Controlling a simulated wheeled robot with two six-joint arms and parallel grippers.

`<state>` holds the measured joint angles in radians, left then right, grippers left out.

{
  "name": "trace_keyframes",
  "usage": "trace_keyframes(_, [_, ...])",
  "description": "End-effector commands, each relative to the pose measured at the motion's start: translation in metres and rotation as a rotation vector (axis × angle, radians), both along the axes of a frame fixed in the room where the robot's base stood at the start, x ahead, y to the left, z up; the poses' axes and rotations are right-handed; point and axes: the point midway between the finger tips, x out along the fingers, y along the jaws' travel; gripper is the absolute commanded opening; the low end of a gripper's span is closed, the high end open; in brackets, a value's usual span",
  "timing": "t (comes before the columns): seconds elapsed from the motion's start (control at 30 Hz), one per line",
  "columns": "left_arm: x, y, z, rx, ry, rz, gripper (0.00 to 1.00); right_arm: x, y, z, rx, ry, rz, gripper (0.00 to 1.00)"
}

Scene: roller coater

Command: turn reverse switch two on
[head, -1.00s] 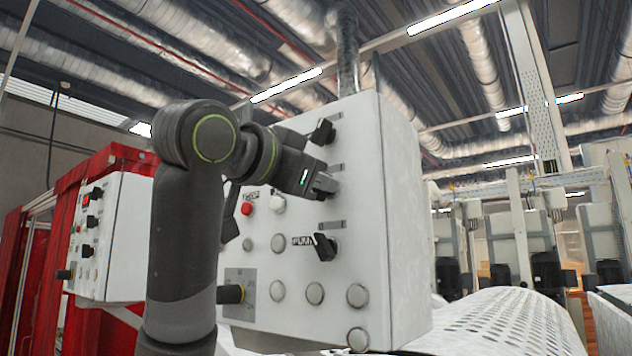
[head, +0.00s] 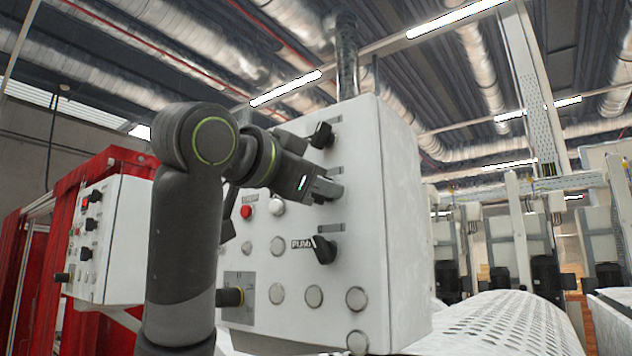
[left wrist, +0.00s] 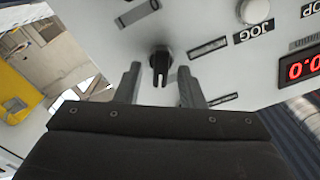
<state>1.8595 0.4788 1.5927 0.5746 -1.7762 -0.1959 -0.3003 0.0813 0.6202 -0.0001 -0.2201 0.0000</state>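A white control box (head: 385,230) fills the middle of the head view. On its front are a black upper switch (head: 322,135) and a black lower switch (head: 322,250). My left gripper (head: 332,188) is at the panel between these two and covers that part of it. In the left wrist view, a black rotary switch (left wrist: 160,66) stands ahead of and between the two fingertips of my left gripper (left wrist: 157,78). The fingers are apart, with no clear contact on the switch. I cannot read which switch is reverse switch two. My right gripper is not in view.
A red display (left wrist: 303,66) shows in the left wrist view. A second white box (head: 122,240) stands at left. A perforated cover (head: 505,320) lies at lower right.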

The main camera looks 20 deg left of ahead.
Motion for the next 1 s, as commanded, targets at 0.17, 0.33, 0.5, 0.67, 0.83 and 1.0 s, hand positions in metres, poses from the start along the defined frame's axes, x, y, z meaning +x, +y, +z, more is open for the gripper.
trace_keyframes(0.17, [-0.002,0.001,-0.001,-0.001,0.000,0.000,0.35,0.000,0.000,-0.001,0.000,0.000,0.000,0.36])
trace_keyframes(0.33, [-0.019,0.008,-0.003,-0.003,-0.004,0.002,0.35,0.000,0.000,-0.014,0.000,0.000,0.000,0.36])
trace_keyframes(0.5, [-0.056,0.021,-0.005,-0.002,-0.006,0.002,0.35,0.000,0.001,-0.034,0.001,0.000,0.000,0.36])
trace_keyframes(0.67, [-0.094,0.035,-0.004,-0.002,-0.005,0.003,0.35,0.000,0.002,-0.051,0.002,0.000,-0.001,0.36])
trace_keyframes(0.83, [-0.120,0.043,-0.006,-0.002,-0.001,0.000,0.35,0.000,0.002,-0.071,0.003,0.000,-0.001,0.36])
trace_keyframes(1.0, [-0.136,0.049,-0.006,-0.002,0.000,-0.001,0.35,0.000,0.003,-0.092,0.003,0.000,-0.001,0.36])
